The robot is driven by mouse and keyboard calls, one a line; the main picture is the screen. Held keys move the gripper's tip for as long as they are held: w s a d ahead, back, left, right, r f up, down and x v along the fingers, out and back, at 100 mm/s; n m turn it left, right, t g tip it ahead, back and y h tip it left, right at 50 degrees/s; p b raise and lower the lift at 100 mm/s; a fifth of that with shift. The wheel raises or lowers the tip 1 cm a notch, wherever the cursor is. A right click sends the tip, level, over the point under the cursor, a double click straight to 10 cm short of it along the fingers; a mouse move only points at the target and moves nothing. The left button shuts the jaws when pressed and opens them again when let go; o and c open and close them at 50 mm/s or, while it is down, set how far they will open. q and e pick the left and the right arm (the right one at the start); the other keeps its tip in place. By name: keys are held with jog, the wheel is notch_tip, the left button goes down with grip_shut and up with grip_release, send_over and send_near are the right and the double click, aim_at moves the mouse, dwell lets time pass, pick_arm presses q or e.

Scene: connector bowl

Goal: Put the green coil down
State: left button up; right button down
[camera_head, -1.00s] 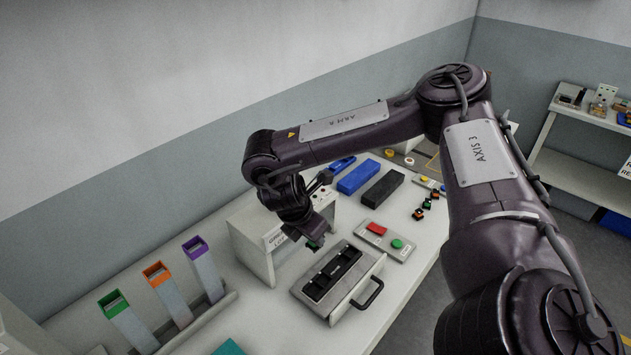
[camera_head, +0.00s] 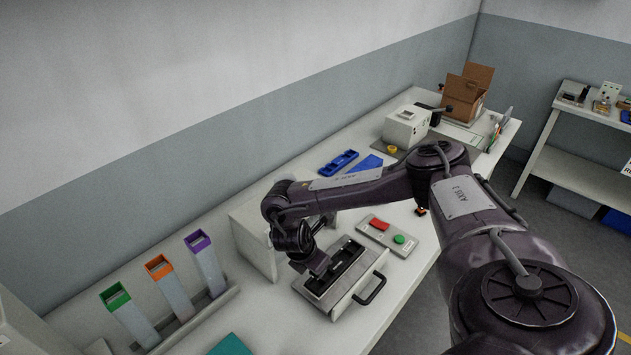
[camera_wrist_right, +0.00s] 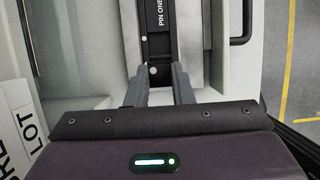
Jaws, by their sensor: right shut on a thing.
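My right gripper (camera_head: 320,274) is over the near left part of the black slotted nest (camera_head: 346,256) in the grey fixture with a handle. In the right wrist view its two fingers (camera_wrist_right: 158,86) straddle the end of the black channel marked PIN ONE (camera_wrist_right: 157,45). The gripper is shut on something. The green coil is not clearly visible now; the fingers and wrist hide what is held. I cannot tell whether it touches the nest. My left gripper is out of view.
Green (camera_head: 115,296), orange (camera_head: 159,267) and purple (camera_head: 198,243) topped chutes stand at left. A white box (camera_head: 250,240) stands close behind the gripper. A panel with red and green buttons (camera_head: 388,236) lies to the right. The fixture's black handle (camera_head: 371,290) sticks out in front.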

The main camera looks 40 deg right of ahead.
aim_at(313, 275)
jog(key=shift+f, duration=0.9)
notch_tip(313, 275, down, 4)
jog(key=shift+r+p, duration=0.1)
jog(key=shift+p, duration=0.45)
jog(key=shift+f, duration=0.2)
jog(key=c, duration=1.3)
grip_release()
jog(key=shift+o, duration=0.2)
